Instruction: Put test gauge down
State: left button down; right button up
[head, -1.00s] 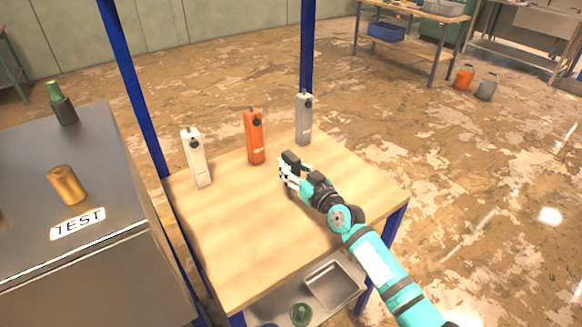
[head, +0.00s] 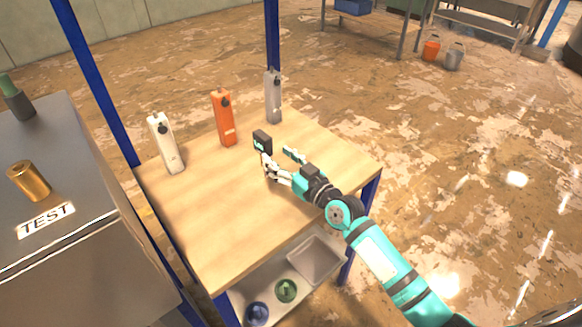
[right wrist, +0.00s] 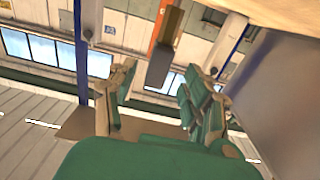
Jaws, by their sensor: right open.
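My right gripper (head: 278,160) is open over the wooden table top (head: 215,215), its fingers spread apart. A small dark block (head: 262,138) shows at the fingertips in the head view. In the right wrist view a brown, boxy block (right wrist: 166,45) shows just beyond the open fingers (right wrist: 155,90), with a gap on both sides. I cannot tell for sure that this block is the test gauge, or whether it touches the table. Upright devices stand along the table's far edge: a white one (head: 166,145), an orange one (head: 223,118) and a grey one (head: 273,96). My left gripper is out of view.
A metal cabinet (head: 75,240) with a TEST label (head: 45,220) stands at the left, bearing a brass cylinder (head: 28,180) and a dark green-topped bottle (head: 17,100). Blue posts (head: 95,80) rise at the table corners. The table's front left part is bare.

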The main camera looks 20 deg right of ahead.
jog(key=v, duration=0.5)
dwell(0.4)
